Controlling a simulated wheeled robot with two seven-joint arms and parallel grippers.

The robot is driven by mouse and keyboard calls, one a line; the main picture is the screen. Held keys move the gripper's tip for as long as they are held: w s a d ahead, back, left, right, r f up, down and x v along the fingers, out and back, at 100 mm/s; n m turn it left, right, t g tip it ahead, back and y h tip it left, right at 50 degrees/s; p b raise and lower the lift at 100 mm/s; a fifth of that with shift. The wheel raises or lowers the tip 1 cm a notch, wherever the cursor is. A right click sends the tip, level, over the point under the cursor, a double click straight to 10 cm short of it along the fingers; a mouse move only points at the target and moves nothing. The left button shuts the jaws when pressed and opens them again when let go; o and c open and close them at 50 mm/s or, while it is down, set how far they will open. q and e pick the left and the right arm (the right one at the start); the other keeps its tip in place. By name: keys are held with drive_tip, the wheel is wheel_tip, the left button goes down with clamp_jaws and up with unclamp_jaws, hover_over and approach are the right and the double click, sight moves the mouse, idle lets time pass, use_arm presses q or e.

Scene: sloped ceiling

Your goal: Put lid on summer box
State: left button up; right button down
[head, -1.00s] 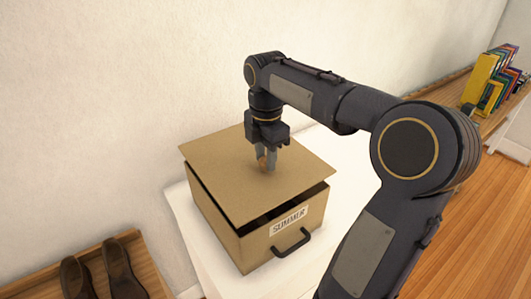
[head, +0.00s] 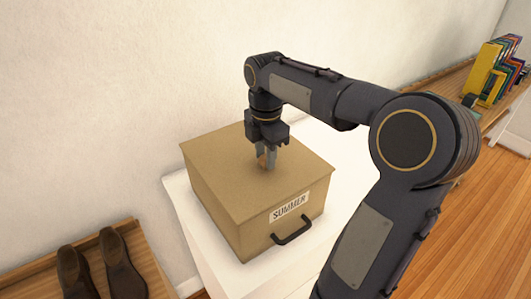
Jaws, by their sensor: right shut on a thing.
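The summer box (head: 250,225) is a tan cardboard box with a "SUMMER" label and a black handle on its front face. It stands on a white surface against the wall. The flat tan lid (head: 230,170) lies over the top of the box, with its edges lined up along the box rim and no dark gap showing at the front. My right gripper (head: 267,163) points down at the middle of the lid, shut on the lid's small brown knob, which is mostly hidden by the fingers. My left gripper is not in view.
The white surface (head: 185,212) has a little bare room around the box. A wooden rack with brown shoes (head: 120,265) is at the lower left. A wooden shelf with colourful books (head: 490,75) runs along the wall at the upper right.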

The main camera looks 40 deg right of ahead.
drive_tip(key=c, duration=1)
unclamp_jaws()
wheel_tip(320, 180, up, 8)
drive_tip(key=shift+f, duration=0.1)
drive_tip(key=shift+s, duration=0.1)
